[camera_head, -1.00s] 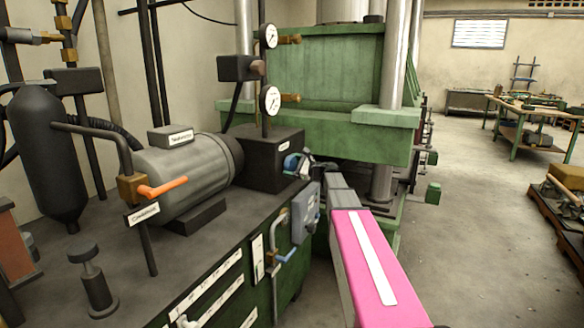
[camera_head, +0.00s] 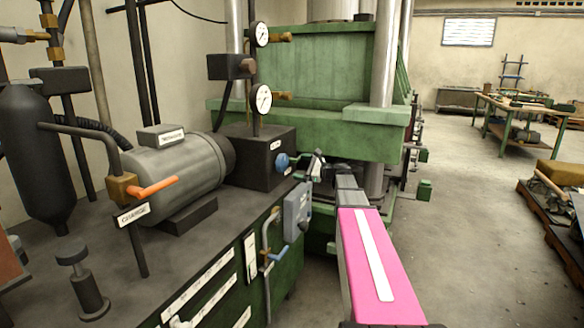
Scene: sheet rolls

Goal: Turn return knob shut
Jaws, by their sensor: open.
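A round blue knob (camera_head: 282,161) sits on the right face of the black block (camera_head: 258,155). The white label above it is too small to read, so I cannot tell for sure that it is the return knob. My gripper (camera_head: 314,166) is small and dark at the far end of my pink arm. It is open, just right of the blue knob, with a small visible gap between them. Nothing shows between its fingers. The knob's turn angle cannot be read at this size.
A grey motor (camera_head: 180,170) and an orange-handled valve (camera_head: 152,187) stand on the bench left of the block. A grey box (camera_head: 298,210) and a pipe with a blue handle (camera_head: 272,252) are on the bench front. The green press (camera_head: 300,125) rises behind.

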